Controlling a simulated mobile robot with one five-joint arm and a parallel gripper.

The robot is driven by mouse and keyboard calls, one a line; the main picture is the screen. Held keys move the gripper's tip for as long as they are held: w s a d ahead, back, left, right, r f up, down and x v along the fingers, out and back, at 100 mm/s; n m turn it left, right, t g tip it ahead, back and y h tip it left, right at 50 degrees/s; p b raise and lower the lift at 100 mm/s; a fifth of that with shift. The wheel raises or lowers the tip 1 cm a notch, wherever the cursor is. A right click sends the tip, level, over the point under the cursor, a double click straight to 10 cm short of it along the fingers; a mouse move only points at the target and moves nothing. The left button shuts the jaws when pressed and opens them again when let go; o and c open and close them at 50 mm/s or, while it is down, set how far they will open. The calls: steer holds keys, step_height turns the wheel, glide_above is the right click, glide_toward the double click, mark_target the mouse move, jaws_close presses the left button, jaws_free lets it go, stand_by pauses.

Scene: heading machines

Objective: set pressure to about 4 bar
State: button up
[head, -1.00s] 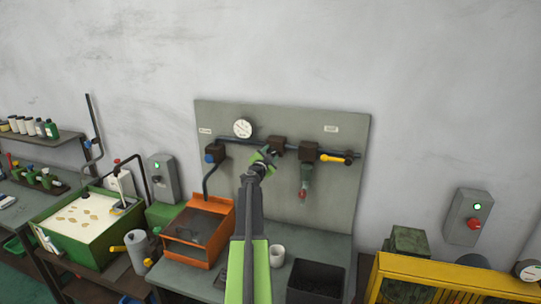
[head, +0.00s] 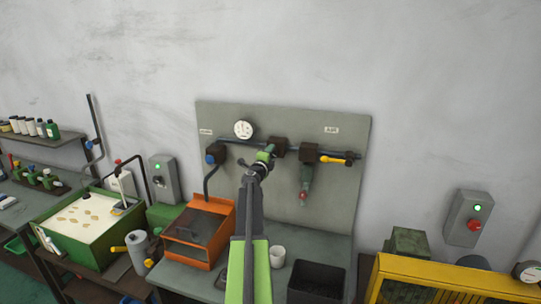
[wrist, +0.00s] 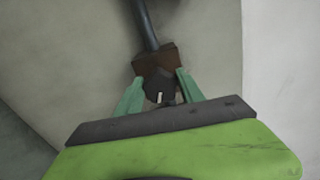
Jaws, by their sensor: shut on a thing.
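A round white pressure gauge (head: 243,129) sits on the pipe of the grey wall panel. Its dial is too small to read. A dark brown regulator block (head: 278,146) is on the same pipe, to the right of the gauge. In the wrist view my green fingers (wrist: 158,92) are shut on a dark knob (wrist: 157,85) with a short white mark, in front of the brown block (wrist: 146,60). The head view hides the knob behind my gripper.
A blue knob (head: 210,159) is on the left block, and a yellow lever (head: 334,158) is at the pipe's right end. A filter bowl (head: 305,180) hangs below. An orange box (head: 190,245), white cup (head: 278,255) and black bin (head: 316,279) stand below the panel.

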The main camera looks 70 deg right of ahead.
steer(key=shift+s+m, duration=0.1)
steer(key=shift+m, duration=1)
steer(key=o, duration=1.4)
steer(key=shift+c, duration=0.2)
steer(key=s+a, duration=0.1)
steer(key=a, duration=1.6)
steer(key=shift+a, duration=0.2)
steer(key=shift+w, duration=0.1)
